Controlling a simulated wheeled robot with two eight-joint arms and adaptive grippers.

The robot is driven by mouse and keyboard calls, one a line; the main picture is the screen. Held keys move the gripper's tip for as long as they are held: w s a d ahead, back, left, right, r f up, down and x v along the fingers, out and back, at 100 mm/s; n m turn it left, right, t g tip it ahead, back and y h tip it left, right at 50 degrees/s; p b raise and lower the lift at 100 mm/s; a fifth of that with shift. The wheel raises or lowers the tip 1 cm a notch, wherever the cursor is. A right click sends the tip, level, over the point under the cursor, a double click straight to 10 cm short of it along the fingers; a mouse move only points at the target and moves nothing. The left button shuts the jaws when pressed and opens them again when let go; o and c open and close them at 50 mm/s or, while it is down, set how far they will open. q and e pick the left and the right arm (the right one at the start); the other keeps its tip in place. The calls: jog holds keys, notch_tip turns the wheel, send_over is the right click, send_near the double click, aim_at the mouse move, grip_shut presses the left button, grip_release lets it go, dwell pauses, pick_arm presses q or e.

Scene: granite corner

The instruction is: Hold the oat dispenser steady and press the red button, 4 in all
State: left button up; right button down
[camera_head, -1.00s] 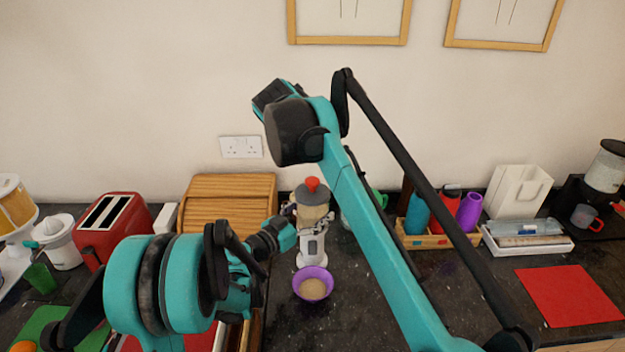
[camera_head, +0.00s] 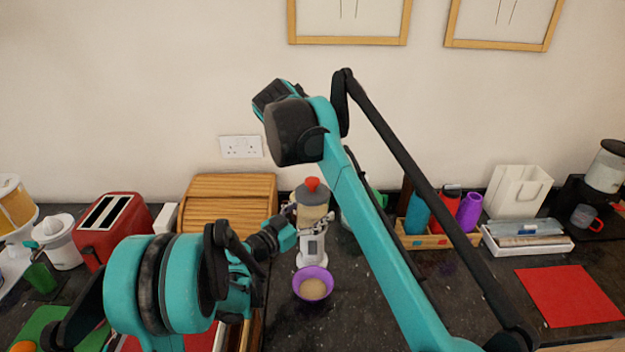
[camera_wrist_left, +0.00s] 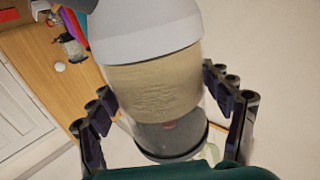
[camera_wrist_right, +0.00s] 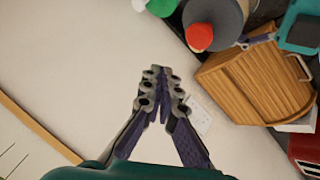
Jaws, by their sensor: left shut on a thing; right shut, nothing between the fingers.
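The oat dispenser (camera_head: 312,216) stands upright on the dark counter, a clear body with pale oats and a grey top. Its red button (camera_head: 312,184) is on top and also shows in the right wrist view (camera_wrist_right: 199,37). A purple bowl (camera_head: 313,271) holding some oats stands at its front. My left gripper (camera_head: 291,214) is shut on the dispenser's body; in the left wrist view its fingers flank the body (camera_wrist_left: 152,85). My right gripper (camera_wrist_right: 162,76) is shut and empty, apart from the button. In the head view I cannot make out its fingers.
A wooden bread box (camera_head: 228,200) and a red toaster (camera_head: 112,222) stand left of the dispenser. On the right are a bottle crate (camera_head: 436,241), a white tray (camera_head: 528,249) and a red mat (camera_head: 568,296).

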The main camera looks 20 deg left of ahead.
dwell(0.3)
notch_tip(320, 180, up, 4)
jog(key=shift+f, duration=0.1)
dwell(0.3)
jog(key=shift+f, duration=4.45)
jog(key=shift+f, duration=0.15)
jog(key=shift+f, duration=0.25)
